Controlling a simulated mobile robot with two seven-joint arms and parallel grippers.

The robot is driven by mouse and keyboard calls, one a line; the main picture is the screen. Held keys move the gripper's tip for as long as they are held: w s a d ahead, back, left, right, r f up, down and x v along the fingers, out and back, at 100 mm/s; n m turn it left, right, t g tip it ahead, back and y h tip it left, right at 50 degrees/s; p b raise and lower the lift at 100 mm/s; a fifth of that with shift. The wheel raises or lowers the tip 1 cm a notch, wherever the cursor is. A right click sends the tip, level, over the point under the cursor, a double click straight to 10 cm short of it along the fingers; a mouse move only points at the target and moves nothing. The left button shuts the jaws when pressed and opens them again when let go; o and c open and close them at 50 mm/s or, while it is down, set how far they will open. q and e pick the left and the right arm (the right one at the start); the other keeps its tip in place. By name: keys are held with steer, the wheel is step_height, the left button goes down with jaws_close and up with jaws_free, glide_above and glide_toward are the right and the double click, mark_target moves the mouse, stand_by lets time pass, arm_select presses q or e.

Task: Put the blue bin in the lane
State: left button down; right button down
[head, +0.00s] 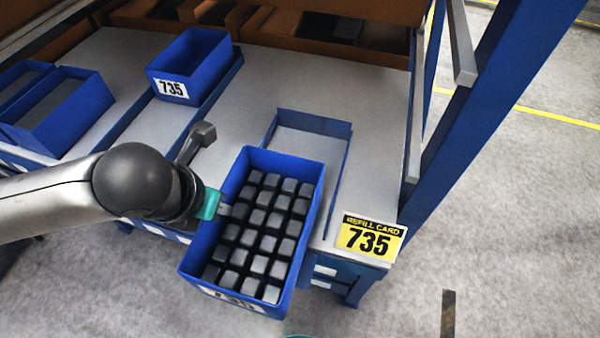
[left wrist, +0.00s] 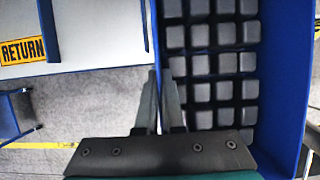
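The blue bin (head: 285,162) is full of dark grey block castings, with a white number label on its front that is partly cut off. My left gripper (head: 224,209) is at the bin's left wall. In the left wrist view its fingers (left wrist: 161,95) lie on either side of that wall, closed on it. The bin hangs over the table's front edge, close to level. Behind and right of it is an empty lane (head: 345,165) with thin blue rails; the bin hides its front left part.
Another blue bin, labelled 735 (head: 194,68), sits further back left. More blue bins (head: 62,125) stand at far left. A blue post (head: 480,110) rises at right.

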arm_select(q)
steer(key=shift+w+d+f+b, duration=0.15)
steer(key=shift+f+b, duration=0.25)
steer(key=shift+f, duration=0.25)
steer(key=shift+w+d+f, duration=0.55)
steer(key=shift+w+d, duration=0.35)
steer(key=shift+w, duration=1.95)
steer(key=shift+w+d+f, duration=0.6)
steer(key=shift+w+d, duration=0.35)
steer(key=shift+w, duration=1.95)
steer(key=shift+w+d+f, duration=0.55)
steer(key=shift+w+d, duration=0.35)
steer(key=shift+w, duration=1.95)
arm_select(e)
steer(key=shift+s+f, duration=0.6)
steer(key=shift+s, duration=0.1)
arm_select(q)
steer(key=shift+f, duration=0.1)
steer(key=c, duration=1)
jaws_free()
steer(key=shift+s, duration=0.1)
steer(key=shift+c, duration=0.2)
steer(key=p+v, duration=0.1)
steer(key=v, duration=1.1)
steer(key=shift+p, duration=0.3)
arm_select(e)
steer(key=shift+r, duration=0.65)
